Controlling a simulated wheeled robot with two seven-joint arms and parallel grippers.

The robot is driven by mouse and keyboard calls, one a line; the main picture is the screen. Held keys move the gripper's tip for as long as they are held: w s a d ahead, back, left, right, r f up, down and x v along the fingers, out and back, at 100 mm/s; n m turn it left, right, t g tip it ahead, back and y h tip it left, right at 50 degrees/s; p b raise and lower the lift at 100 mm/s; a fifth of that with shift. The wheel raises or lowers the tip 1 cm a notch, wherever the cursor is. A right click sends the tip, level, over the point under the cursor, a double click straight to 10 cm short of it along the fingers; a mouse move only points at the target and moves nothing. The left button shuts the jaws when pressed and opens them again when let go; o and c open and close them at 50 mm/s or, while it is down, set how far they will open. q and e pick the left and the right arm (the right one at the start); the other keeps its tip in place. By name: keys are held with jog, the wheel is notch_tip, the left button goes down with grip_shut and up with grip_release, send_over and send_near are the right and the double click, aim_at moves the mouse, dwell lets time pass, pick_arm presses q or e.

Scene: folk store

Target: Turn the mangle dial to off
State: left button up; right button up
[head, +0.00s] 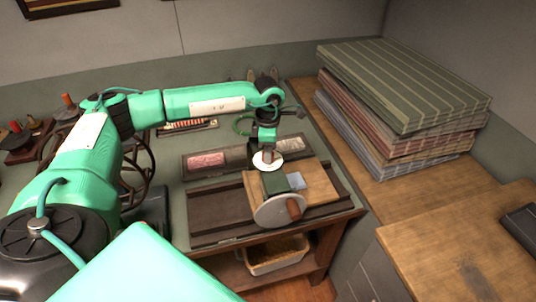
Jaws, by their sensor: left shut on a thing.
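The mangle dial (259,164) is a small pale disc with a reddish-brown knob in its middle, on top of a dark green housing (274,184). A larger pale wheel (270,213) with a brown grip (294,207) is on the housing's front. My left gripper (267,153) points down over the dial and is shut on its knob. The fingers cover part of the knob, and I cannot read any marks or the dial's setting. My right gripper is not in view.
The housing stands on a green-topped table (226,139) with dark rails (214,211) and a wooden board (318,184). Trays with pink and pale contents lie behind. Folded striped cloths (405,85) are stacked at right. A pale bin (277,262) sits on the lower shelf.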

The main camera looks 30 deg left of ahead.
pick_arm(q)
jog(key=n+b, duration=0.2)
jog(key=n, duration=0.1)
jog(key=shift+f+n+b, duration=0.2)
jog(key=shift+n+b, duration=0.1)
jog(key=n+b, duration=0.2)
jog(key=n, duration=0.1)
jog(key=shift+r+n, duration=0.1)
jog(key=shift+n, duration=0.2)
jog(key=n+b, duration=0.2)
jog(key=n, duration=0.1)
jog(key=shift+n+t, duration=0.3)
jog(key=shift+n, duration=0.1)
jog(key=n+b, duration=0.1)
jog(key=n, duration=0.3)
jog(key=shift+r+b, duration=0.1)
jog(key=shift+b, duration=0.25)
jog(key=n+b, duration=0.1)
jog(key=n, duration=0.7)
jog(key=shift+r+n+t+b, duration=0.1)
jog(key=shift+n+t+b, duration=0.2)
jog(key=shift+b, duration=0.05)
jog(key=n, duration=0.4)
jog(key=shift+n, duration=0.3)
jog(key=shift+n+y, duration=0.3)
jog(key=shift+n, duration=1.9)
